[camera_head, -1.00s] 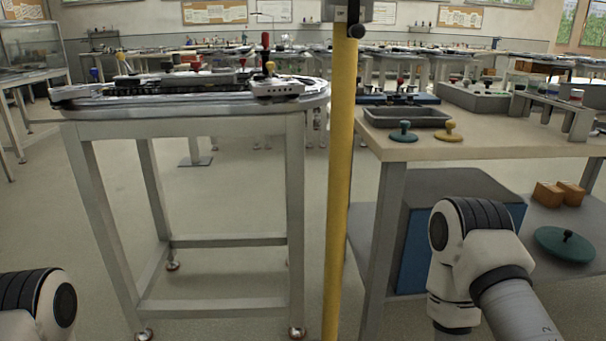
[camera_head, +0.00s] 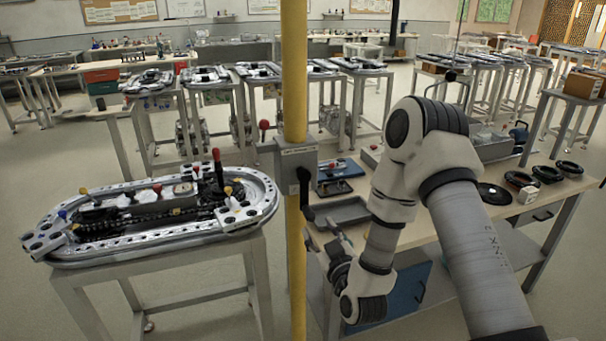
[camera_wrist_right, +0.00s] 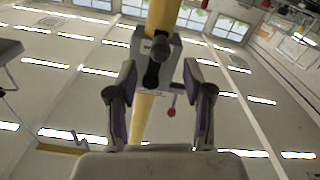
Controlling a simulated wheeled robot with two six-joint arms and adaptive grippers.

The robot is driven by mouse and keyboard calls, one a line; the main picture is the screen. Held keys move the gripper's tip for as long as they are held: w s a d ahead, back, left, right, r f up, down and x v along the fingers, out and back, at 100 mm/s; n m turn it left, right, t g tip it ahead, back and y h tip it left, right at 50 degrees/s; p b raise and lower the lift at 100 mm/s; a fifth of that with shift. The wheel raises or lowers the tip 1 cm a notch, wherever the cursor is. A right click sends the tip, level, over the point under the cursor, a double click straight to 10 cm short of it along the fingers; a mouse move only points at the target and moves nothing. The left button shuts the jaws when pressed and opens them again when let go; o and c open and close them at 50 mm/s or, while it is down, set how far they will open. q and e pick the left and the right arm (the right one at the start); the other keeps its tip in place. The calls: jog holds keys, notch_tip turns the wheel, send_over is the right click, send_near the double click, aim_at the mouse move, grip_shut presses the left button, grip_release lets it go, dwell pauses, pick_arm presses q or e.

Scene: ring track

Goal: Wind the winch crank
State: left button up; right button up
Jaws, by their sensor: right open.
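The winch is a grey box (camera_head: 296,165) fixed on a yellow post (camera_head: 293,75). A black crank handle (camera_head: 305,192) hangs down on its right face. A lever with a red knob (camera_head: 264,126) sticks up at its left side. My right gripper (camera_head: 340,243) is below and to the right of the crank, pointing up. In the right wrist view my right gripper's fingers (camera_wrist_right: 160,103) are spread and empty. The winch box (camera_wrist_right: 167,70) and black crank (camera_wrist_right: 157,50) show beyond and between them, apart from the fingers. My left gripper is out of view.
A stand with an oval metal ring track (camera_head: 150,212) is left of the post. A workbench (camera_head: 470,235) with a grey tray (camera_head: 343,213) and black rings (camera_head: 548,174) is on the right, partly behind my right arm.

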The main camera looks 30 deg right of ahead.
aim_at(308, 211)
jog(key=shift+w+d+r, duration=0.1)
jog(key=shift+w+r, duration=0.05)
jog(key=shift+r, duration=0.3)
jog(key=p+x, duration=0.1)
jog(key=x, duration=0.2)
jog(key=p+x, duration=0.1)
jog(key=x, duration=0.3)
jog(key=shift+w+a+f, duration=0.1)
jog(key=shift+a+f, duration=0.1)
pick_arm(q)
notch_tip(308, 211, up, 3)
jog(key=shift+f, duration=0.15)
pick_arm(e)
jog(key=shift+w+d, duration=0.15)
jog(key=shift+w, duration=0.15)
jog(key=c, duration=0.7)
jog(key=shift+f, duration=0.1)
grip_shut()
